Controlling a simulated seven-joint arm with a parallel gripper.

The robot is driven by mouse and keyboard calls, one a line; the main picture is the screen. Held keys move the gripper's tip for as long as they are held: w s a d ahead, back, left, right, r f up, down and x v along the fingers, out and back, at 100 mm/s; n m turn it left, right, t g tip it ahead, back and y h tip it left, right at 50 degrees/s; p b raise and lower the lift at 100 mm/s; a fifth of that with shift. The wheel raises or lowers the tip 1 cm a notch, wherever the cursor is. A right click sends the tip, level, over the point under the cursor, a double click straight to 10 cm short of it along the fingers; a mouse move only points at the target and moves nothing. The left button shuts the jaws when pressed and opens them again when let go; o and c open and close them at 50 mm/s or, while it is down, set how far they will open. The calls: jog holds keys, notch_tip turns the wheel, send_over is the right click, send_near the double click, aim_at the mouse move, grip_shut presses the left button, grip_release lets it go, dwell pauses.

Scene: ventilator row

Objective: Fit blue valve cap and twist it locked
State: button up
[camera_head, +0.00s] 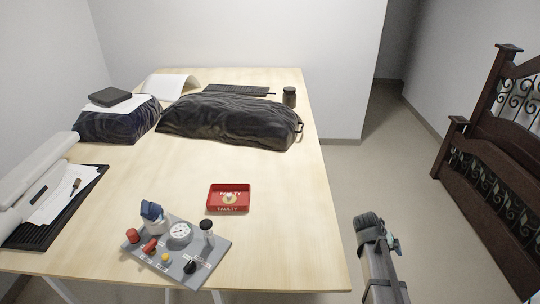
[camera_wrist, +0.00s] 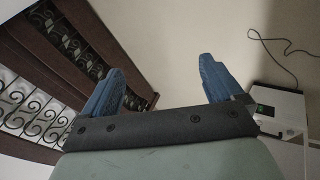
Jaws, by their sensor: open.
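A grey valve panel (camera_head: 212,262) lies near the front edge of the table. A blue cap (camera_head: 152,210) sits on a white fitting at the panel's back left; I cannot tell whether it is seated or locked. The panel also carries a round white gauge (camera_head: 180,231), red knobs (camera_head: 132,236), a yellow button (camera_head: 165,258) and black-topped parts (camera_head: 206,225). My gripper (camera_head: 394,246) is off the table's right side, away from the panel. In the wrist view my gripper (camera_wrist: 162,68) shows two blue fingers wide apart with nothing between them.
A red tray marked FAULTY (camera_head: 214,209) stands behind the panel with a small pale item inside. Black bags (camera_head: 225,120) and a dark jar (camera_head: 289,97) are at the back. A black rack with papers (camera_head: 90,185) is at left. The table's right front is clear.

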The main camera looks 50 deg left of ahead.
jog(key=s+a+r+n+y, duration=0.1)
jog(key=a+r, duration=0.4)
jog(key=a, duration=0.2)
jog(key=s+a+r+n+t+y, duration=0.1)
jog(key=s+a+r, duration=0.1)
jog(key=a+r, duration=0.3)
jog(key=s+a+r+n, duration=0.1)
jog(key=a+r, duration=0.4)
jog(key=a, duration=0.5)
jog(key=shift+s+r+n+y, duration=0.25)
jog(key=shift+n+y, duration=0.15)
jog(key=shift+n, duration=0.1)
jog(key=s+a+r+n+g+y, duration=0.2)
jog(key=s+a+n, duration=0.3)
jog(key=s+a, duration=0.6)
jog(key=n+g, duration=0.9)
jog(key=n, duration=0.6)
send_near(145, 206)
jog(key=x, duration=1)
jog(key=shift+s+f, duration=0.1)
jog(key=shift+f, duration=0.15)
jog(key=shift+c, duration=0.2)
